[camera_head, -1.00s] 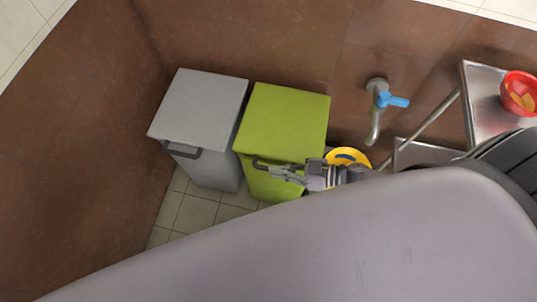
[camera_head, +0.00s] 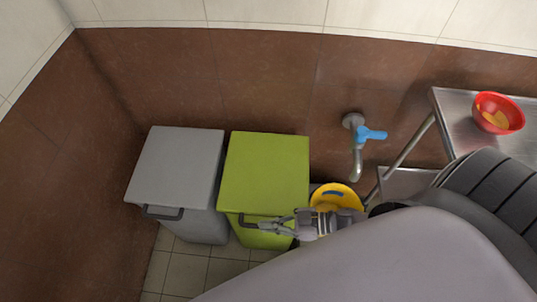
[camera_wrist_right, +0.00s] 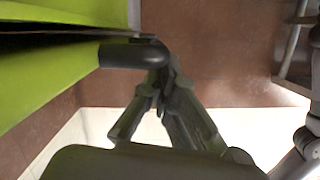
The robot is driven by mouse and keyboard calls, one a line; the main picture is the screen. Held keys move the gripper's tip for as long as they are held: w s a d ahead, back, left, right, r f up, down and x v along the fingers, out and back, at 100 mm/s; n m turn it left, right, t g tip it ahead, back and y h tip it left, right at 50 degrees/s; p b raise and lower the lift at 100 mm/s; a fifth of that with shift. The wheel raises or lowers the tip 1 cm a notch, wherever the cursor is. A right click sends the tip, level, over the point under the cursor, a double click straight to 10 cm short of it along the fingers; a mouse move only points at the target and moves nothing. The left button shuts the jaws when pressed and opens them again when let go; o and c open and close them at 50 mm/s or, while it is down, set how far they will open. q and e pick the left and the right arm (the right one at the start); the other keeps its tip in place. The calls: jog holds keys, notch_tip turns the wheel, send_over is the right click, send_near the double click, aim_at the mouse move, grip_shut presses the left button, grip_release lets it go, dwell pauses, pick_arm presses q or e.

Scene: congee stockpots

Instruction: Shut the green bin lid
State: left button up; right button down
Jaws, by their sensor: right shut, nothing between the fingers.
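The green bin (camera_head: 263,238) stands against the brown wall, and its flat green lid (camera_head: 264,170) lies over its top. The lid looks down in the head view. A dark handle (camera_head: 262,222) is at its front edge. My right gripper (camera_head: 272,227) is shut and empty at the front of the bin, by the right part of the handle. In the right wrist view the handle (camera_wrist_right: 135,54) ends close to the fingertips (camera_wrist_right: 163,85); I cannot tell whether they touch. A dark line runs along the lid's edge there. My left gripper is out of view.
A grey bin (camera_head: 178,170) with a closed lid stands just left of the green one. A yellow round item (camera_head: 338,194) is close to its right. A blue-handled tap (camera_head: 362,136) is on the wall. A steel shelf (camera_head: 456,118) holds a red bowl (camera_head: 498,112).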

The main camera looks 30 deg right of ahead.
pick_arm(q)
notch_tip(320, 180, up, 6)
jog(key=p, duration=0.5)
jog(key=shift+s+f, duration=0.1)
pick_arm(e)
jog(key=s+d+r, duration=0.6)
jog(key=d, duration=0.1)
jog(key=shift+s+d, duration=0.15)
jog(key=shift+d, duration=0.15)
